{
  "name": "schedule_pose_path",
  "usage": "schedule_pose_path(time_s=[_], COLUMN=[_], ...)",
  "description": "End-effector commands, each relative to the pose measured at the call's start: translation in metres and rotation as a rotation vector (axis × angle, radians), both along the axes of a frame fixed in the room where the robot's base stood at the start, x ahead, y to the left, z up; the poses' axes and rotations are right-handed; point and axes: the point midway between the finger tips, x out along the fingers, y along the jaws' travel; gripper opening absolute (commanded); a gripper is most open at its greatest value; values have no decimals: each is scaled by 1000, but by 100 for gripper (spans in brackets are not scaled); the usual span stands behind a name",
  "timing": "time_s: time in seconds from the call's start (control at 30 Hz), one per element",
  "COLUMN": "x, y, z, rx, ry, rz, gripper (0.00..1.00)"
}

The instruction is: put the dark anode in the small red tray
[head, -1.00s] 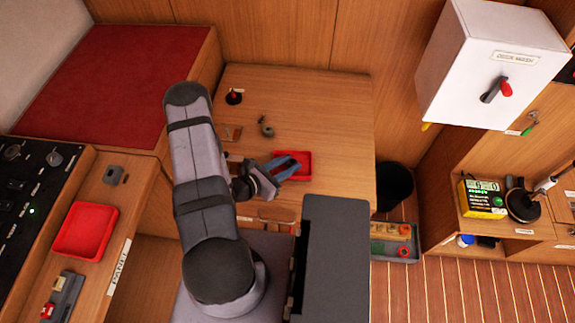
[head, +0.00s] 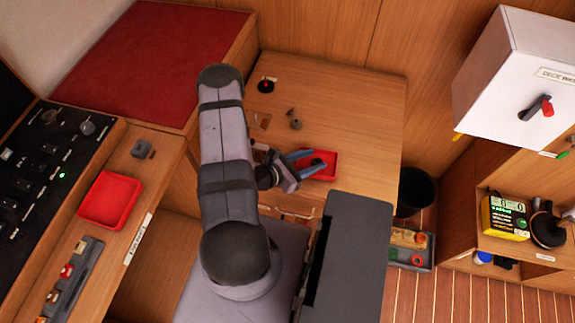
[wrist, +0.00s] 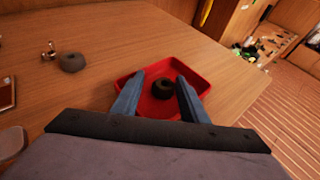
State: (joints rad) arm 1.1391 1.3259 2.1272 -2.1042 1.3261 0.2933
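The small red tray (head: 329,173) sits on the wooden table, and it also shows in the wrist view (wrist: 205,87). The dark anode (wrist: 163,89), a short dark round piece with a hole, lies inside the tray. My gripper (wrist: 160,84) has its two blue fingers spread over the tray, one on each side of the anode. There are visible gaps between the anode and both fingers. In the head view my gripper (head: 308,160) reaches over the tray's left part.
A lighter grey round piece (wrist: 71,62) lies on the table, with a small metal fitting (wrist: 48,50) beside it. A larger red tray (head: 109,199) stands on the left console. A black bin (head: 415,190) is right of the table.

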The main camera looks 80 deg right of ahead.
Motion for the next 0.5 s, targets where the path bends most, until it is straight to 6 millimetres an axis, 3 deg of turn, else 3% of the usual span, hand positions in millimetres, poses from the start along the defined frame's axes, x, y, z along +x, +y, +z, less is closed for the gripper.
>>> schedule_pose_path(time_s=[0.07,0.5], x=[9,52], y=[11,58], z=[-2,30], rx=[17,5], ry=[0,1], rz=[9,11], gripper=[46,46])
